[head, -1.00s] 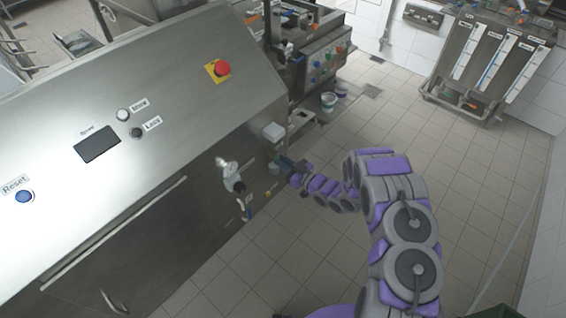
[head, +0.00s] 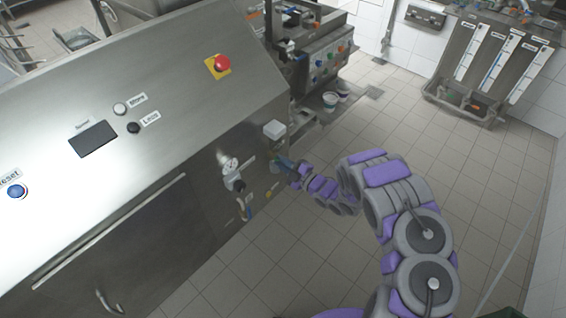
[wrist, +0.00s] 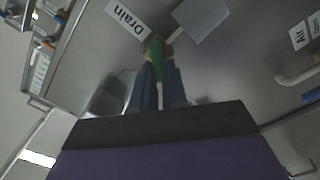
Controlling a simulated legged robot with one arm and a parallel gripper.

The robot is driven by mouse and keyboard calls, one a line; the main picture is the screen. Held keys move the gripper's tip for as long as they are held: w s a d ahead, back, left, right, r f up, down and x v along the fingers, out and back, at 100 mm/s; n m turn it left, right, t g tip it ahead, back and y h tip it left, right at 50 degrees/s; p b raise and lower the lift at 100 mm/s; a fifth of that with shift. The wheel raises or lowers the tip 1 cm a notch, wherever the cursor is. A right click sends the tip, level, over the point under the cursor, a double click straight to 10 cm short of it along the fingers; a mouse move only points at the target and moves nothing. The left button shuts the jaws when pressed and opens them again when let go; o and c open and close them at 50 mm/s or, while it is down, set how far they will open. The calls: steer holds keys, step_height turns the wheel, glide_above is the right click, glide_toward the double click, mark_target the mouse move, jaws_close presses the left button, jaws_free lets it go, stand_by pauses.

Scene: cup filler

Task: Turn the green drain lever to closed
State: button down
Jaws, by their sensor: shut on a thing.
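The green drain lever (wrist: 157,56) shows in the wrist view, just beside the white "Drain" label (wrist: 127,17) on the steel panel. My gripper (wrist: 157,72) is shut on the green lever, with a blue-grey finger on each side of it. In the head view my gripper (head: 283,163) reaches the lower right end of the machine's front, below a light grey box (head: 274,129). The lever itself is too small and covered to make out there.
An "Air" label (wrist: 299,35) and a pale pipe (wrist: 298,76) lie to the right in the wrist view. Tiled floor (head: 300,255) is free below.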

steer(key=shift+s+a+f+n, duration=0.1)
steer(key=shift+f+n, duration=0.05)
steer(key=shift+n, duration=1.05)
steer(key=shift+s+d+f+n, duration=0.1)
steer(key=shift+f+n, duration=0.1)
steer(key=shift+n, duration=1)
steer(key=shift+a+f+n, duration=0.1)
steer(key=shift+f+n, duration=0.05)
steer(key=shift+n, duration=1.05)
steer(key=shift+f, duration=0.1)
steer(key=c, duration=1.2)
jaws_free()
steer(key=shift+o, duration=0.2)
steer(key=v, duration=1.7)
steer(key=shift+p, duration=0.35)
